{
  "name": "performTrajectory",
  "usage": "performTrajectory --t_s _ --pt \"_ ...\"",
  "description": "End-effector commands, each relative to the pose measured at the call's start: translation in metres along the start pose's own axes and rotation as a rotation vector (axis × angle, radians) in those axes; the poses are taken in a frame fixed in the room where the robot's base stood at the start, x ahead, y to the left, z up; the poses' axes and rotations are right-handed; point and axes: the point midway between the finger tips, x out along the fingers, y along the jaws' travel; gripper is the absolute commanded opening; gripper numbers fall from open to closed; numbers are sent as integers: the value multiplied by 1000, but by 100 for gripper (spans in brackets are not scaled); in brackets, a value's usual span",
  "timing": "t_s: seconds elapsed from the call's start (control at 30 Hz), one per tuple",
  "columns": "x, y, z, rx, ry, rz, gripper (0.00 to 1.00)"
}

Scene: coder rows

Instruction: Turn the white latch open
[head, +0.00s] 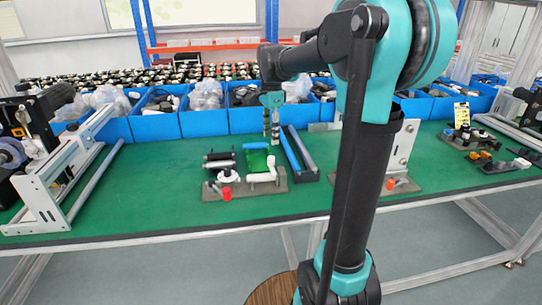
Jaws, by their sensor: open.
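The white latch (263,177) is an L-shaped white piece on the right part of a grey base plate (250,190), beside a small green panel (257,159). One arm of it points toward the back and the other toward the left. My gripper (271,139) points down behind and above the latch, apart from it as far as I can see. It is open and looks empty. The fingers are small in this view, so their exact gap and height are hard to tell.
A white round part (228,177) and a red knob (227,193) sit on the plate's left part. A dark-blue rail frame (300,155) stands close on the right. Blue bins (205,122) line the back. Green table (150,180) is clear to the left.

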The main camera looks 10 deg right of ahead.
Motion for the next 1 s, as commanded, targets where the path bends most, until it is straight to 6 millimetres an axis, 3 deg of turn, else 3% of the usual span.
performTrajectory --t_s 0.2,0.43,0.6,0.9,1.0 --pt "44 0 0 0 0 0 44" --pt "76 0 0 0 0 0 44" --pt "87 0 0 0 0 0 44" --pt "89 0 0 0 0 0 44" --pt "88 0 0 0 0 0 33"
